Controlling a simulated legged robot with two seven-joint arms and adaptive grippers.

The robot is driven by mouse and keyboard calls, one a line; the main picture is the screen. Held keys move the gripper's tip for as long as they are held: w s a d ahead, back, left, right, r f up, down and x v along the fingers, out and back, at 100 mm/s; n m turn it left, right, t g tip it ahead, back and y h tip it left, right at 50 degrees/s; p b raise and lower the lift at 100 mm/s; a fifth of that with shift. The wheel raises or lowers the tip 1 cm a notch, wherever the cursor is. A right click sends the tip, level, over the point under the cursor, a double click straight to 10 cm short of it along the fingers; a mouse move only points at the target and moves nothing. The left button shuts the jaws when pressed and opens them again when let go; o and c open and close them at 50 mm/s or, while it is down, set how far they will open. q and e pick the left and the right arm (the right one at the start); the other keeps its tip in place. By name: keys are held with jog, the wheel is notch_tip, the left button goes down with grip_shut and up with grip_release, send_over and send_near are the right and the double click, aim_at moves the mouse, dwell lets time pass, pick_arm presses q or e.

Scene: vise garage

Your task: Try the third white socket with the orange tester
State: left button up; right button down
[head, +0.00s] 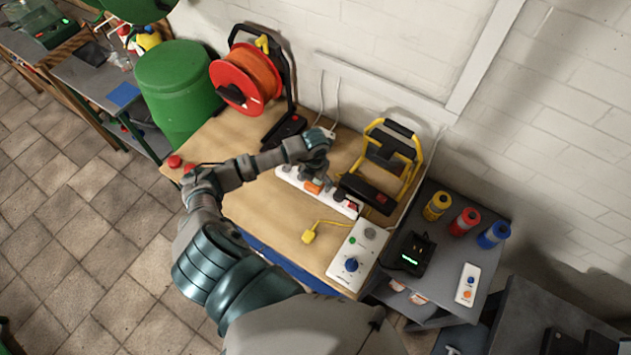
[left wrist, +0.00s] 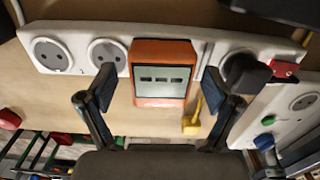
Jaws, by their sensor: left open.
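The white socket strip (head: 285,172) lies on the wooden workbench; it also crosses the top of the left wrist view (left wrist: 77,50). Two bare sockets show at its left, the second (left wrist: 107,55) beside the tester. The orange tester (head: 313,187) sits at the third position, hiding any socket there.
A red switch (left wrist: 284,69) is at the strip's right end. A yellow plug (head: 309,237) and white control box (head: 364,248) lie in front. A yellow-framed work lamp (head: 411,178) and orange cable reel (head: 240,77) stand behind. The bench's left front is mostly clear.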

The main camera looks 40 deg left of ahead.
aim_at(316, 180)
pick_arm(q)
jog(key=shift+f, duration=0.1)
jog(key=shift+c, duration=0.2)
jog(key=c, duration=1.2)
jog(key=shift+r, duration=0.65)
notch_tip(316, 180, up, 2)
jog(key=shift+r+b, duration=0.1)
jog(key=shift+b, duration=0.45)
jog(key=shift+s+d+r+b, duration=0.25)
jog(key=shift+s+d+b, duration=0.45)
jog(key=shift+s, duration=1.85)
jog(key=shift+s+d+r+b, duration=0.35)
jog(key=shift+s+d, duration=0.7)
jog(key=shift+s, duration=1.45)
jog(key=shift+s+d+r+b, duration=0.2)
jog(key=shift+s+d+b, duration=0.5)
jog(key=shift+s, duration=1.85)
jog(key=shift+d, duration=0.15)
